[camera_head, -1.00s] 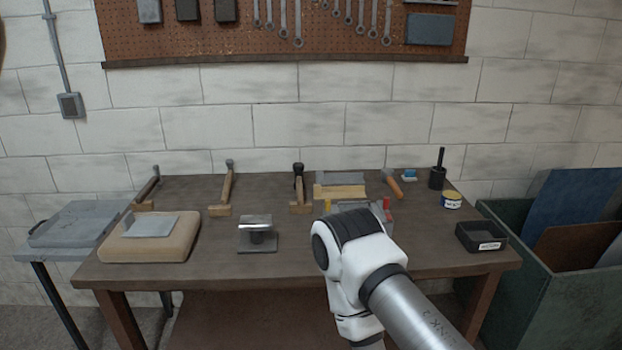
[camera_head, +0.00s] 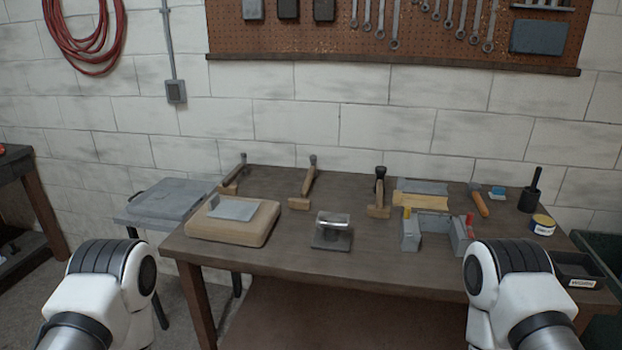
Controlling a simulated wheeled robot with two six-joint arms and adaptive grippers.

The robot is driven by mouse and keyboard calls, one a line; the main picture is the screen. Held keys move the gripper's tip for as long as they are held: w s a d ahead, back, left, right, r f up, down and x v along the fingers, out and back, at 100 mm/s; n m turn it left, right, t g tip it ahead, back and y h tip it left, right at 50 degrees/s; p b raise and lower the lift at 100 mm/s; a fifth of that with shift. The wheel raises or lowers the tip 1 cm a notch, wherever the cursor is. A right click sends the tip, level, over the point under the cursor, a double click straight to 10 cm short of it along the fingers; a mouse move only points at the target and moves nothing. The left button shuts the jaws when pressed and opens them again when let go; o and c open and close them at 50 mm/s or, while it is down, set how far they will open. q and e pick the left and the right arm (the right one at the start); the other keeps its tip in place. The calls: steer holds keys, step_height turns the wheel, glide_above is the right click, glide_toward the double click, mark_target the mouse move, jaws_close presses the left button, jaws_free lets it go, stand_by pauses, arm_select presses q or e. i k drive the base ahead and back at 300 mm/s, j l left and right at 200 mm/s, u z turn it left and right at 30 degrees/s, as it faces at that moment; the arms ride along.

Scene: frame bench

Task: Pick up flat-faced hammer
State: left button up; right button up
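Three hammers rest in wooden blocks along the back of the bench. The left hammer (camera_head: 237,172) has a small dark head and a dark handle. The right hammer (camera_head: 380,187) has a black, broader head. I cannot tell from here which one is flat-faced. My two arms show at the bottom left and bottom right, in front of the bench. Neither gripper shows, and no hammer is held.
The wooden bench (camera_head: 285,258) carries a tan pad (camera_head: 235,233) with a grey plate, a small metal anvil block (camera_head: 332,235), a grey vise-like fixture (camera_head: 434,238), an orange-handled tool (camera_head: 480,203), a tin (camera_head: 543,225) and a black tray (camera_head: 583,272). The front middle is clear.

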mark_target(312, 172)
steer(key=z, duration=0.65)
steer(key=j+z, duration=0.45)
steer(key=j, duration=0.2)
steer(key=j+z, duration=0.4)
steer(key=j, duration=0.3)
steer(key=k+j+z, duration=0.1)
steer(key=j+z, duration=0.35)
steer(key=j, duration=0.25)
